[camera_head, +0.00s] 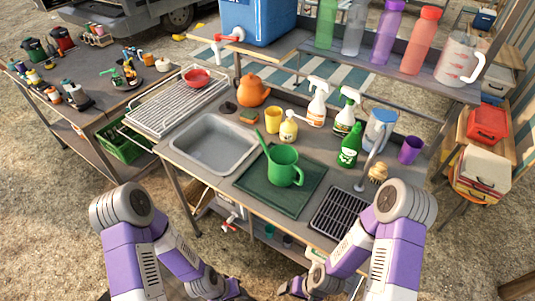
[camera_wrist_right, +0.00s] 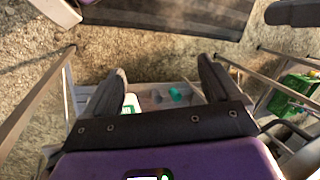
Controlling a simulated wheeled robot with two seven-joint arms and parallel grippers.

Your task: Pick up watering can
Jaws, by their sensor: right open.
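The green watering can (camera_head: 285,165) stands upright on a dark green mat (camera_head: 254,193) on the sink counter, its spout pointing up and left and its handle to the right. Both my arms are low in front of the counter, apart from the can. My right gripper (camera_wrist_right: 160,85) is open and empty in the right wrist view, with its two dark fingers wide apart. The end of my left arm shows at the bottom of the head view, but its fingers cannot be made out.
The sink (camera_head: 214,144) lies left of the mat and a black drain grate (camera_head: 340,212) right of it. A yellow cup (camera_head: 273,120), a spray bottle (camera_head: 317,103) and a green bottle (camera_head: 350,146) stand behind the can.

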